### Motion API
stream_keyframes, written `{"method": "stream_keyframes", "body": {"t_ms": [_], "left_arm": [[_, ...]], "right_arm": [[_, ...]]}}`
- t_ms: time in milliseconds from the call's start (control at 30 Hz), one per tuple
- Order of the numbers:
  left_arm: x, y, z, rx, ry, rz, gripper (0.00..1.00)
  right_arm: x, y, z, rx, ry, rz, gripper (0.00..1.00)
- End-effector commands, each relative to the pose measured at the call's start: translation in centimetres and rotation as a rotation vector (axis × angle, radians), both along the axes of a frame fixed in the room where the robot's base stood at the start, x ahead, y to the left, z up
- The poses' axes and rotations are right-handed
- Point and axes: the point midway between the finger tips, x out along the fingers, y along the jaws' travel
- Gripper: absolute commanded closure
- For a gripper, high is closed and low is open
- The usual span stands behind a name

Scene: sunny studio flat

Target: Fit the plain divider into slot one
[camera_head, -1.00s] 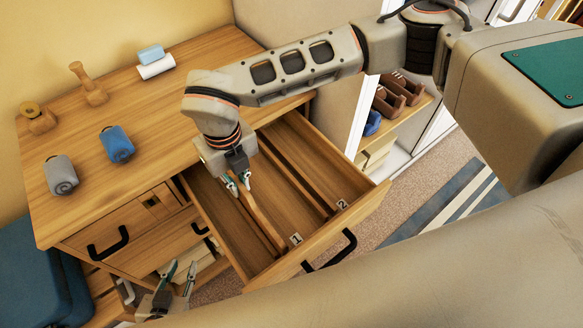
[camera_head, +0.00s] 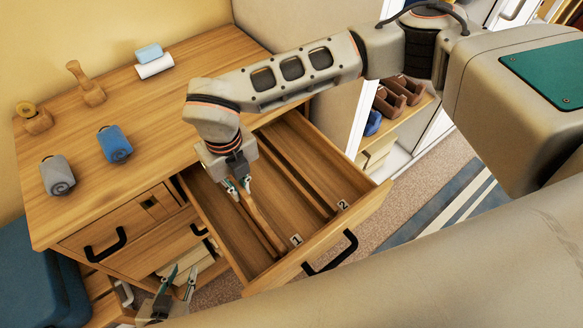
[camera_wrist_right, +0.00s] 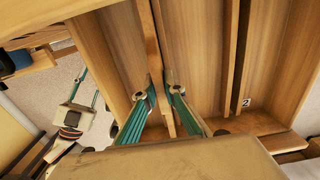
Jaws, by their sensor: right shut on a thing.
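The plain divider (camera_head: 257,216) is a thin light wooden board inside the open drawer (camera_head: 218,217), lying lengthwise near the slot marked 1 (camera_head: 296,240). My right gripper (camera_head: 240,187) is shut on its rear part from above. In the wrist view the board (camera_wrist_right: 154,50) runs between the two teal fingers (camera_wrist_right: 160,93). I cannot tell whether its lower edge is seated in slot one. A second pair of rails ends at the label 2 (camera_head: 343,205), to the right. My left gripper (camera_head: 178,283) is open and empty, low beside the cabinet.
The drawer front has a black handle (camera_head: 330,254). A shelf with brown holders (camera_head: 398,97) stands at the right.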

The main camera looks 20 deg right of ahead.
Motion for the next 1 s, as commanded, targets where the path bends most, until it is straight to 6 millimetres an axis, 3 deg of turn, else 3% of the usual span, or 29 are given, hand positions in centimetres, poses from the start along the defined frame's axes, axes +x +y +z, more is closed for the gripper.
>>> {"method": "stream_keyframes", "body": {"t_ms": [867,967,1000], "left_arm": [[-0.3,0.0,-0.8,0.0,0.007,0.0,0.72],[-0.3,0.0,-0.8,0.0,0.007,0.0,0.72],[-0.3,0.0,-0.8,0.0,0.007,0.0,0.72]], "right_arm": [[0.0,0.0,-1.2,0.0,0.0,0.0,1.0],[0.0,0.0,-1.2,0.0,0.0,0.0,0.72],[0.0,0.0,-1.2,0.0,0.0,0.0,0.71]]}}
